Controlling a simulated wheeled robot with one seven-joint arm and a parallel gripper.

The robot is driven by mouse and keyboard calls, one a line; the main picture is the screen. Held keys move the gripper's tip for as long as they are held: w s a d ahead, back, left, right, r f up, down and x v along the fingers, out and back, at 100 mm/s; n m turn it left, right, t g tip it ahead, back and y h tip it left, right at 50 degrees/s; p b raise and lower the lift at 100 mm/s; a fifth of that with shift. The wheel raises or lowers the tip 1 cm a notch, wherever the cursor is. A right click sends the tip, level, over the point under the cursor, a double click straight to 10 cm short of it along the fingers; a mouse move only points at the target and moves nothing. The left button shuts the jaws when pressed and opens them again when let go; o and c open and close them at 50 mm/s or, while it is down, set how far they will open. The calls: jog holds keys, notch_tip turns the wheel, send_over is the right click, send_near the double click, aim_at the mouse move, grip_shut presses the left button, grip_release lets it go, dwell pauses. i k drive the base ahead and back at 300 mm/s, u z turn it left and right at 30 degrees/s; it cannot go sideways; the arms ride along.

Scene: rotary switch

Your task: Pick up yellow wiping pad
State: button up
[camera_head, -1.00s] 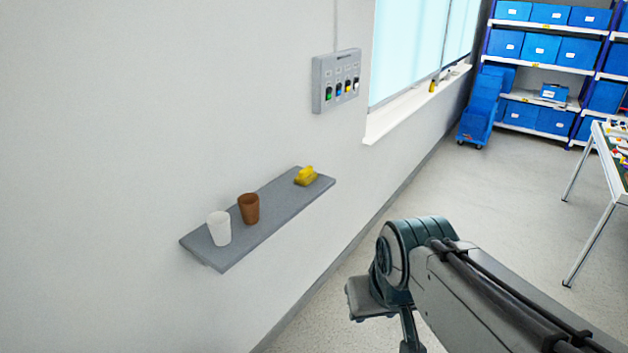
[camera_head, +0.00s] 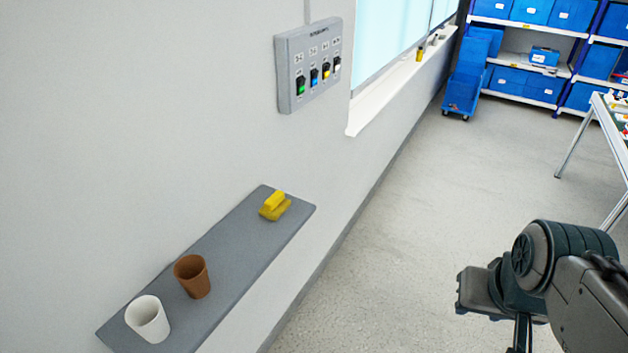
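The yellow wiping pad (camera_head: 274,206) lies on the far end of a grey wall shelf (camera_head: 226,247). It has a raised grip on top, and nothing touches it. My arm shows at the lower right of the head view, well to the right of the shelf and apart from it. The fingertips of my gripper are not visible; only arm links show, running down to the bottom edge of the picture.
A brown cup (camera_head: 192,276) and a white cup (camera_head: 148,319) stand on the near part of the shelf. A grey switch panel (camera_head: 309,66) is on the wall above. A window sill (camera_head: 400,90) juts out beyond it. A table (camera_head: 601,140) stands at right. The floor between is clear.

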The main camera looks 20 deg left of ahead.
aim_at(276, 205)
jog(key=u, duration=0.25)
jog(key=i, duration=0.95)
jog(key=u, duration=0.9)
jog(key=i, duration=0.35)
jog(key=u, duration=0.25)
